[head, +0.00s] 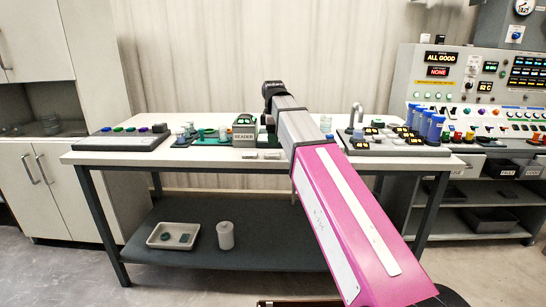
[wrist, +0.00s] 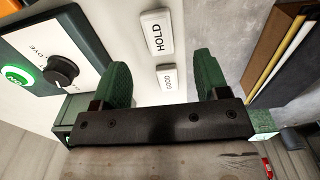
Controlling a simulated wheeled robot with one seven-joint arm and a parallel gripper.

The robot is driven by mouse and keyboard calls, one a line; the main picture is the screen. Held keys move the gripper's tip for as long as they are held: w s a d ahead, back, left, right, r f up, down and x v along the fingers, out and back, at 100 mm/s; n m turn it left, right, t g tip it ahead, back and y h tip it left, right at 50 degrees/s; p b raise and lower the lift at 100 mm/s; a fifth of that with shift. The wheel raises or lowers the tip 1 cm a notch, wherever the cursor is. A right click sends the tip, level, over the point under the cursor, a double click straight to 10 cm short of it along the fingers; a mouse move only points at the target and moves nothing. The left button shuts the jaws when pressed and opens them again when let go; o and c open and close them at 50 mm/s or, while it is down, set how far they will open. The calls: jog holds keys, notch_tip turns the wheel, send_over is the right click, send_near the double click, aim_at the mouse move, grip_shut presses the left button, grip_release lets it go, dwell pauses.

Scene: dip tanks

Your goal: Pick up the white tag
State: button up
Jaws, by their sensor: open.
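Two white tags lie flat on the white table top. In the wrist view, one reads HOLD (wrist: 157,35) and lies farther up the picture. The other appears to read GOOD (wrist: 171,78) and shows between my fingers. Both show small in the head view near the front of the table, a left one (head: 250,154) and a right one (head: 272,154). My gripper (wrist: 162,66) is open, with its two green fingers apart and nothing held. It is above the table; its exact height over the tags is unclear. In the head view my arm partly hides the gripper.
A box marked READER (head: 244,134) stands just behind the tags. A panel with a black knob (wrist: 62,69) and a green-lit button (wrist: 15,76) is at left in the wrist view.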

aim_at(273, 154)
jog(key=shift+w+f, duration=0.1)
jog(key=shift+f, duration=3.2)
jog(key=shift+c, duration=0.3)
jog(key=c, duration=0.9)
